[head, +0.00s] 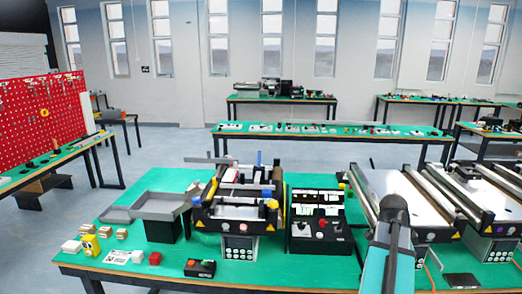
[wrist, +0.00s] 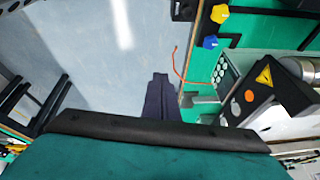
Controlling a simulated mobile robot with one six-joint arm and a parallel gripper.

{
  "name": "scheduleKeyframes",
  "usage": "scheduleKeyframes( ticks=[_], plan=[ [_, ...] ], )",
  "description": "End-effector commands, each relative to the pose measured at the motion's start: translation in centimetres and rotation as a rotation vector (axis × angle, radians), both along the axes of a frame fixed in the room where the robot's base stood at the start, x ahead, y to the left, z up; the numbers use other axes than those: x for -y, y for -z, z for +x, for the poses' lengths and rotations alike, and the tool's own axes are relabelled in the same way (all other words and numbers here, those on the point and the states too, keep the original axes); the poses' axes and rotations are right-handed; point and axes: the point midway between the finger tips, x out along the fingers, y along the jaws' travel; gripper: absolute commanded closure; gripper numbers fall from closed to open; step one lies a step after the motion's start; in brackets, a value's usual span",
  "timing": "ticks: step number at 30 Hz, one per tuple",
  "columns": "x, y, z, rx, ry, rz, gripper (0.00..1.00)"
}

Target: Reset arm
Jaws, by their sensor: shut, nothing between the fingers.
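My gripper (wrist: 160,77) shows in the wrist view as two dark fingers close together beyond a black bar and a teal surface. It is shut and empty, over pale floor beside a green bench edge. In the head view my arm (head: 390,235) rises at the lower right in front of the conveyors; the fingers cannot be made out there.
More conveyors (head: 430,195) stand at the right. An orange cable (wrist: 176,65) hangs by the bench edge in the wrist view.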

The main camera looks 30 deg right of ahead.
Motion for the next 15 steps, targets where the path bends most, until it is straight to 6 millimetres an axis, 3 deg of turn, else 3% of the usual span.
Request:
scheduleKeyframes(
  ticks=[5,15],
  plan=[
    [-3.2,4.3,3.8,-0.037,-0.082,0.05,1.0],
    [-11.9,14.1,10.1,-0.128,-0.258,0.167,1.0]
  ],
)
